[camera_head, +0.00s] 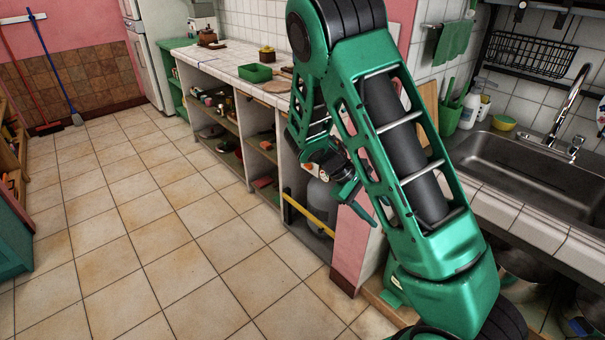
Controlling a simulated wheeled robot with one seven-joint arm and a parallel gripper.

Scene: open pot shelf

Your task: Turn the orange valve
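A grey gas cylinder (318,201) stands in the lower compartment at the right end of the tiled counter, behind a yellow bar (309,215). My gripper (346,193) is in front of this compartment, close to the cylinder's upper right. It is small and dark here, and I cannot tell whether its fingers are open or touching anything. A small orange-brown spot (308,168) shows beside my wrist, above the cylinder; I cannot tell whether it is the orange valve. My wrist and gripper hide much of the cylinder's top.
My green arm fills the right middle of the view. A pink wall end (354,245) stands right of the compartment. A steel sink (530,178) is at the right. Open shelves (225,122) hold several items. The tiled floor (165,230) at left is clear.

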